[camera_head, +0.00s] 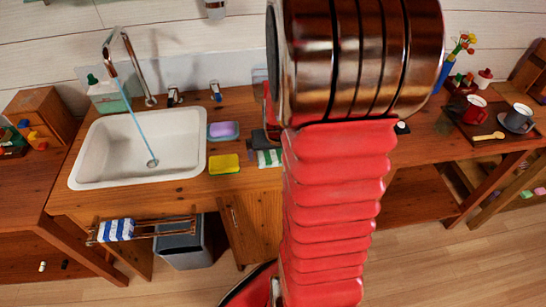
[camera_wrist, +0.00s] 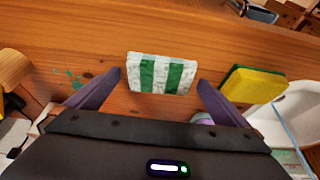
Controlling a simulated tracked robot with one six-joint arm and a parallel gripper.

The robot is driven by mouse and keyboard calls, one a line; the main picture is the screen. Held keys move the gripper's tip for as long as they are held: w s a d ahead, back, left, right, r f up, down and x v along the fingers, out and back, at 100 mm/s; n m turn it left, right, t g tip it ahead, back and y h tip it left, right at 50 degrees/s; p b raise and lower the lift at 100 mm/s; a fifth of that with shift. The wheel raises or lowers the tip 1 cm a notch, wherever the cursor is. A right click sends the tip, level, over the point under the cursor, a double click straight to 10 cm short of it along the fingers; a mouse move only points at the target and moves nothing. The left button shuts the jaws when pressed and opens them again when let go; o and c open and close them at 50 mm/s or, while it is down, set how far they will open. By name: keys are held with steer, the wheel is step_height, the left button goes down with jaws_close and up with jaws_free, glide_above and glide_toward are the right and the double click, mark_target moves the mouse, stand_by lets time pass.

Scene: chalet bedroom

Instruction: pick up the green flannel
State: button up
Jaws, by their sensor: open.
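The green flannel (camera_wrist: 162,74) is a folded cloth with green and white stripes. It lies on the wooden counter, and in the wrist view it sits between and just beyond the tips of my open gripper (camera_wrist: 160,82). The fingers stand apart on its left and right, with visible gaps, and hold nothing. In the head view the flannel (camera_head: 269,158) shows right of the yellow sponge, partly hidden by my arm. My gripper (camera_head: 266,144) shows there only in part, beside the flannel.
A yellow and green sponge (camera_wrist: 252,84) lies close to the right finger. The white sink (camera_head: 140,150) with a running tap is left of it, and a soap dish (camera_head: 223,131) lies between. A tray (camera_head: 490,128) with mugs stands far right.

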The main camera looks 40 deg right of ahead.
mark_target(274, 156)
steer(key=shift+c, duration=0.4)
steer(key=c, duration=1.1)
steer(key=shift+r, duration=0.1)
step_height(274, 156, up, 10)
steer(key=shift+f, duration=0.1)
